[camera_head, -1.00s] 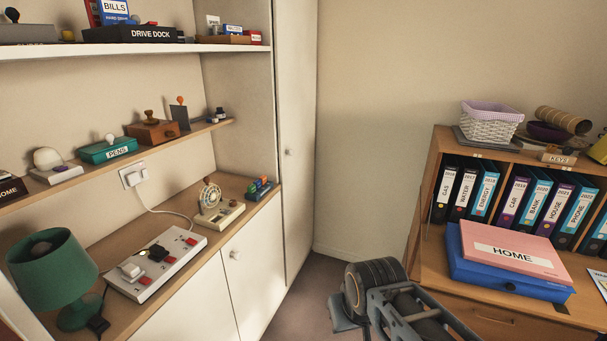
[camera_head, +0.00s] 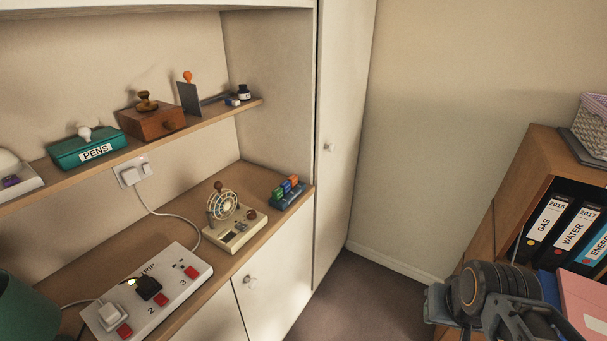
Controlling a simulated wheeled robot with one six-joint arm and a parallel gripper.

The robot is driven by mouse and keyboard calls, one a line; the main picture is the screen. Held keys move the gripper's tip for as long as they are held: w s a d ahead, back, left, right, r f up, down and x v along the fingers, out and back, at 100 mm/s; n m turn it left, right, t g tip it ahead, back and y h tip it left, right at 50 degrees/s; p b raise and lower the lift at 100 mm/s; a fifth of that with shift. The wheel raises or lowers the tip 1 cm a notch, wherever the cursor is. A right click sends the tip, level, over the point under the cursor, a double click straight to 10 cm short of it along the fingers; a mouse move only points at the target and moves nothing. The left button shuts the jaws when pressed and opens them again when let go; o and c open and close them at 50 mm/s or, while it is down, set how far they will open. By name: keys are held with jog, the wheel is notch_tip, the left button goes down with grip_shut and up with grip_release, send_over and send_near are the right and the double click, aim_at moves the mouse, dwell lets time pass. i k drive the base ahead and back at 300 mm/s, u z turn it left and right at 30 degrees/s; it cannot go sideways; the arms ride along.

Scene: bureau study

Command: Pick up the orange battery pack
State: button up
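A small rack (camera_head: 287,198) stands at the right end of the wooden counter, by the cupboard side. Several small coloured blocks stand in it in a row, in green, blue and orange-red. The orange-red block (camera_head: 294,180) looks like the orange battery pack, but it is too small to be sure. Nothing of mine touches the rack. Parts of my arm show at the lower right, well away from the rack. My gripper's fingertips do not show.
A cream device with a dial wheel (camera_head: 232,217) stands left of the rack. A power strip (camera_head: 147,298) with plugs lies further left. A shelf (camera_head: 205,120) with a teal PENS box (camera_head: 87,148) hangs above. A bookcase (camera_head: 535,165) with binders stands right.

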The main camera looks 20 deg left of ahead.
aim_at(293, 178)
jog(key=u, duration=0.25)
jog(key=i, duration=0.8)
jog(key=u, duration=1)
jog(key=i, duration=0.45)
jog(key=u, duration=0.35)
